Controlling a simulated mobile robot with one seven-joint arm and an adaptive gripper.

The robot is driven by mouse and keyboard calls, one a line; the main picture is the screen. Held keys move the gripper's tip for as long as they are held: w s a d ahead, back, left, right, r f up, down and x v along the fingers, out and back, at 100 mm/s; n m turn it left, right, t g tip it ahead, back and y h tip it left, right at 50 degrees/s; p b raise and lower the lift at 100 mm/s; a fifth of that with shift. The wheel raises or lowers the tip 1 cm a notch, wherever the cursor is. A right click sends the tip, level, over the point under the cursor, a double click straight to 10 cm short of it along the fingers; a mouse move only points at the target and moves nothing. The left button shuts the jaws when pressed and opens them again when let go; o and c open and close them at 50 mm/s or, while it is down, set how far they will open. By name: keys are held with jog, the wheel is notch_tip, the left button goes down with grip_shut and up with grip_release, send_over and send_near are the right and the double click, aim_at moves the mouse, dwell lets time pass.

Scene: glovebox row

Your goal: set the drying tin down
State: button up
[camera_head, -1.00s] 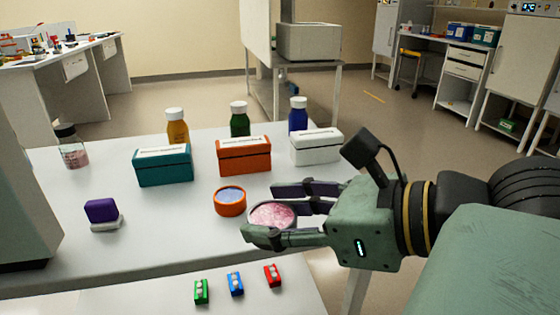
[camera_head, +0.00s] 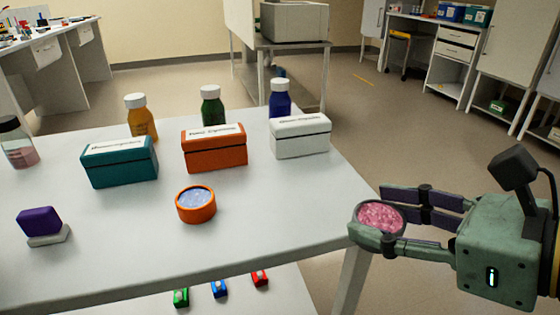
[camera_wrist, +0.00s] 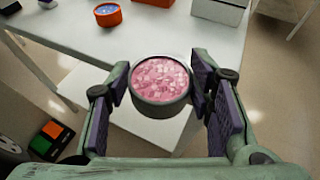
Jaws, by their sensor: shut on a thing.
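My gripper (camera_head: 376,214) is shut on a round grey tin (camera_head: 381,218) filled with pink granules. The tin is held about level, with its open top up. In the head view it appears off the right edge of the white table (camera_head: 285,235). The wrist view shows the tin (camera_wrist: 160,92) between both finger pads, with a lower white shelf (camera_wrist: 125,122) below and behind it. A second round tin, orange with blue granules (camera_head: 196,205), stands on the table to the left of my gripper.
Teal (camera_head: 121,163), orange (camera_head: 214,149) and white (camera_head: 300,137) boxes stand in a row, with several bottles behind. A purple block on a light base (camera_head: 41,226) is at left. Small green, blue and red pieces (camera_head: 219,289) lie lower down. The tabletop's front right is bare.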

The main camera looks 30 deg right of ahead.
jog(key=p, duration=0.2)
send_over(334, 189)
jog(key=shift+s+f, duration=0.15)
jog(key=shift+f, duration=2.4)
jog(key=shift+f, duration=0.15)
jog(key=o, duration=1.2)
